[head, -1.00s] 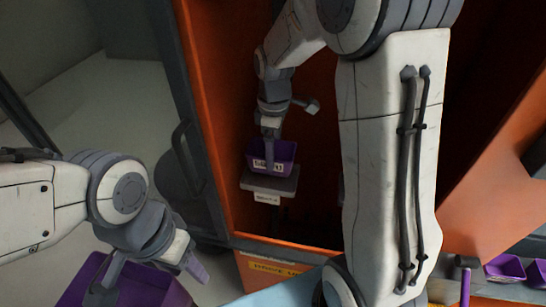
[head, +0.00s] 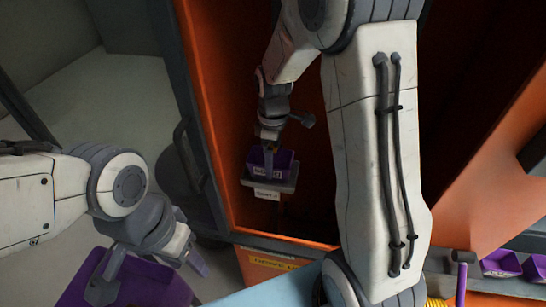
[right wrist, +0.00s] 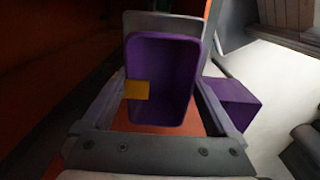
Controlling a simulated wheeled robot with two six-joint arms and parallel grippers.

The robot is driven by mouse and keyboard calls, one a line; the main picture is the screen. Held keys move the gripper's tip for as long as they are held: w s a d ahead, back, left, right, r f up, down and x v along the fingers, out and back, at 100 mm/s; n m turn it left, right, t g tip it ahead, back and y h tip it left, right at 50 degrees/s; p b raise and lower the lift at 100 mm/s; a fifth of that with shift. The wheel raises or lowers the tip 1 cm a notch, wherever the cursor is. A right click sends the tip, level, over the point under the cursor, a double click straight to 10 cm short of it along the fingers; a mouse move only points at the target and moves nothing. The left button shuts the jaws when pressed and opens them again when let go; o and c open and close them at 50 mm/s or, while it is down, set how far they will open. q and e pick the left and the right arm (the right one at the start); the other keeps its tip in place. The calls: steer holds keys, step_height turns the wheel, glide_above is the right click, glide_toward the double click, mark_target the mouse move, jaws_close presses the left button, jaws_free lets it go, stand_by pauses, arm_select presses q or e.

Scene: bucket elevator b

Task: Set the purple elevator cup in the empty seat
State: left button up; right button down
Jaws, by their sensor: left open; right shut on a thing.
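The purple elevator cup (head: 280,160), with a white label, is in my right gripper (head: 268,152) inside the orange housing. It appears upright, directly over a grey seat (head: 287,187) with a white tag on its front. Whether the cup touches the seat is hard to tell. In the right wrist view the cup (right wrist: 172,75) sits between the two grey fingers (right wrist: 165,105), with a yellow patch showing on it. My left gripper (head: 150,272) is open and empty, over a large purple bin (head: 165,287) at the lower left.
More purple cups (head: 500,263) stand at the lower right. The upper part of my right arm crosses the opening.

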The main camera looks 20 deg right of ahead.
steer(key=shift+s+f, duration=0.15)
steer(key=shift+f, duration=0.3)
jaws_free()
steer(key=shift+f, duration=0.2)
steer(key=shift+r, duration=0.6)
step_height(320, 180, up, 12)
steer(key=r, duration=0.1)
steer(key=s+a+f+m, duration=0.1)
steer(key=s+a+f, duration=0.1)
steer(key=s+a, duration=0.7)
steer(key=s+a+f+m, duration=0.1)
steer(key=s+a+f, duration=0.1)
steer(key=s, duration=0.5)
steer(key=s+a+f+m+y, duration=0.1)
steer(key=s+a+f+m, duration=0.1)
steer(key=s, duration=0.5)
steer(key=shift+a+b, duration=0.35)
steer(key=shift+a, duration=0.45)
